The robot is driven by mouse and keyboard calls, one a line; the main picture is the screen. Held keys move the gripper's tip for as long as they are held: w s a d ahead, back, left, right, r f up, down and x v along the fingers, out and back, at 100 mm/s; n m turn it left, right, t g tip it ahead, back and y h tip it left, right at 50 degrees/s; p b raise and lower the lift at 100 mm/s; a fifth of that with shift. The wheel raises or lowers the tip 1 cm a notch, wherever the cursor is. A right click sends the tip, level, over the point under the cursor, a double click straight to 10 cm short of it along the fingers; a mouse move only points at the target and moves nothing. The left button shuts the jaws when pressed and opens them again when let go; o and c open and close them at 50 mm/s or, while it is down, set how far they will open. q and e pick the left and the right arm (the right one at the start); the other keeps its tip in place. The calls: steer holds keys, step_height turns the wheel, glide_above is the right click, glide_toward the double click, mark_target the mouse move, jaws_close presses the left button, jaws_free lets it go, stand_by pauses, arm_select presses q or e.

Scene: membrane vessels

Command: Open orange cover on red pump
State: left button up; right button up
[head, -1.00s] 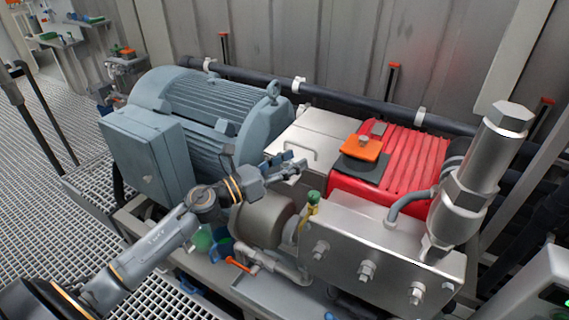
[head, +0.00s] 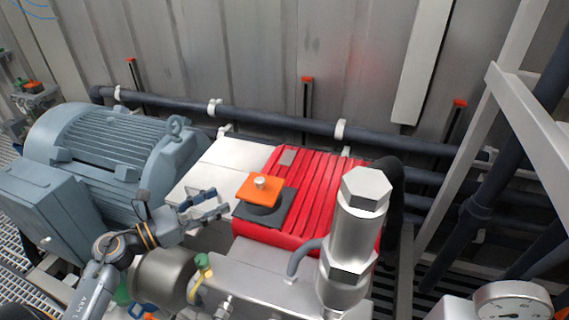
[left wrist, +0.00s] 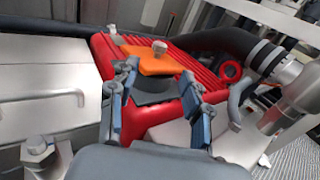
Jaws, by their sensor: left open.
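The orange cover (head: 260,190) sits on a dark base on top of the red pump (head: 318,190), with a light metal knob on it. It looks closed and flat. My left gripper (head: 222,204) is open and empty, just left of the dark base in the head view. In the left wrist view the open fingers (left wrist: 158,108) point at the orange cover (left wrist: 148,62), which lies beyond the fingertips, over the red pump (left wrist: 205,72). I see no contact with the cover. My right gripper is not in view.
A large grey-blue motor (head: 105,150) stands left of the pump. A thick metal cylinder (head: 355,235) rises at the pump's front right. Dark pipes (head: 270,120) run along the wall behind. A white box (head: 222,165) lies between motor and pump.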

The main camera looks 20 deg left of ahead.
mark_target(259, 179)
arm_select(q)
steer(key=x, duration=0.1)
steer(key=p+x, duration=0.1)
steer(key=x, duration=0.2)
steer(key=shift+s+r+p, duration=0.1)
steer(key=shift+r+p, duration=0.25)
steer(key=p+x, duration=0.1)
steer(key=x, duration=0.3)
steer(key=shift+f, duration=0.1)
steer(key=p+x, duration=0.1)
steer(key=x, duration=0.3)
steer(key=shift+f, duration=0.1)
steer(key=shift+w+d+f, duration=0.1)
steer(key=shift+w+d, duration=0.15)
steer(key=shift+w, duration=0.15)
steer(key=shift+c, duration=1.1)
jaws_close()
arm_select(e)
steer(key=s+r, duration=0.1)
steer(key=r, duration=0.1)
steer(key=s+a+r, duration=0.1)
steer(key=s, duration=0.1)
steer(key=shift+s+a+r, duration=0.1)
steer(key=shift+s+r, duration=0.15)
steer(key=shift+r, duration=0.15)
